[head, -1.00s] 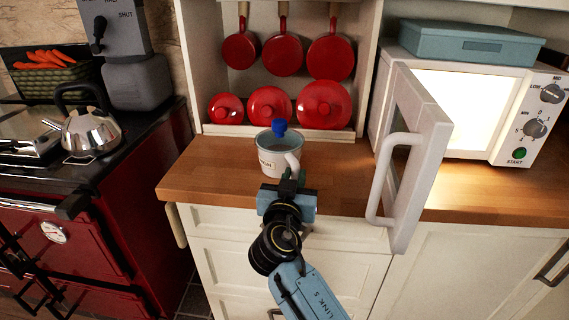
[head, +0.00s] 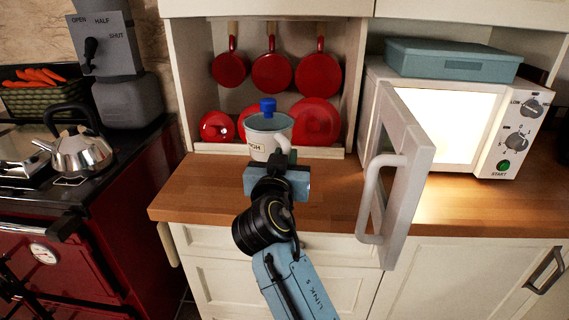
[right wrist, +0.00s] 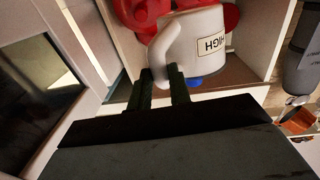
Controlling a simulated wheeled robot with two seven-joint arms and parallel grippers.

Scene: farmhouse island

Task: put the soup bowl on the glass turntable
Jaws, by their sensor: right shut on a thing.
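The soup bowl (head: 262,144) looks like a white mug with a side handle, a pale inside and a printed label. In the right wrist view the bowl (right wrist: 203,48) shows its label reading HIGH, upside down. My right gripper (head: 284,160) is shut on the bowl's handle and holds it raised above the counter, in front of the red lids. Its fingers (right wrist: 160,80) show at the handle in the wrist view. The glass turntable is not visible; the lit inside of the microwave (head: 522,120) is washed out. My left gripper is not in view.
The microwave door (head: 402,180) stands open, jutting out between the bowl and the lit cavity. A blue knob-like piece (head: 268,105) shows at the bowl's rim. Red pans (head: 271,73) hang behind. The wooden counter (head: 215,195) is clear. A kettle (head: 80,150) stands left.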

